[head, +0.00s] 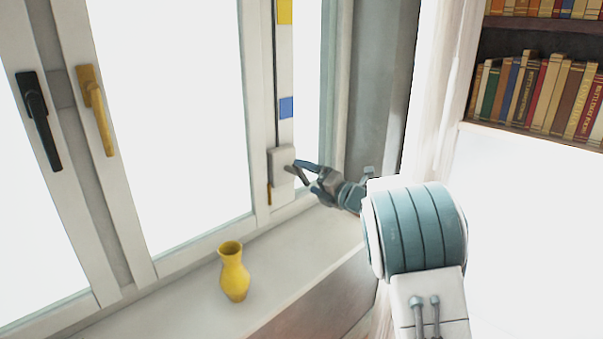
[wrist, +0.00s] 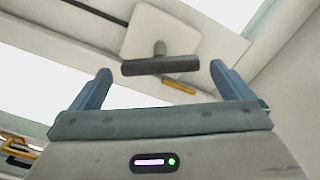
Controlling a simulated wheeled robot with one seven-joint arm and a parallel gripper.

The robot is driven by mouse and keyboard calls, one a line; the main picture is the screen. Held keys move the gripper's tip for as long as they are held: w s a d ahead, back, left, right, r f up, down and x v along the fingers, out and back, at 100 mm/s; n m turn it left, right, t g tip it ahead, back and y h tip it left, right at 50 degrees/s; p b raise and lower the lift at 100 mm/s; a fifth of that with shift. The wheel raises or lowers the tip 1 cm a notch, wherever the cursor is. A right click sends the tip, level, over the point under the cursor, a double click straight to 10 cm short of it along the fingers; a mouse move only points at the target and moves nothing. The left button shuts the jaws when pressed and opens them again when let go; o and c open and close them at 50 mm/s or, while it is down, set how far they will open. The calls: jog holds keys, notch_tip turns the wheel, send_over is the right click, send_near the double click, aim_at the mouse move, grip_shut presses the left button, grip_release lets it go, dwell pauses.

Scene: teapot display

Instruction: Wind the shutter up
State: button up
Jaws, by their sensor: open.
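A white winder box (head: 281,158) is mounted on the window frame right of the large pane. A dark strip runs up from it, past a yellow mark (head: 285,11) and a blue mark (head: 286,107). My gripper (head: 291,167) is at the box's right side with its fingers pointing at it. In the wrist view, a dark T-shaped handle (wrist: 160,66) stands out from the box's pale face (wrist: 140,32). The handle lies between my open blue fingers in the picture, with gaps on both sides.
A yellow vase (head: 234,272) stands on the sill (head: 190,300), left of and below the box. A black window handle (head: 39,119) and a yellow one (head: 95,110) are at left. Bookshelves (head: 540,128) are at upper right.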

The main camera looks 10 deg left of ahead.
aim_at(304, 176)
jog(key=shift+x, duration=1.85)
jog(key=c, duration=0.9)
jog(key=shift+o, duration=0.2)
jog(key=shift+m, duration=0.4)
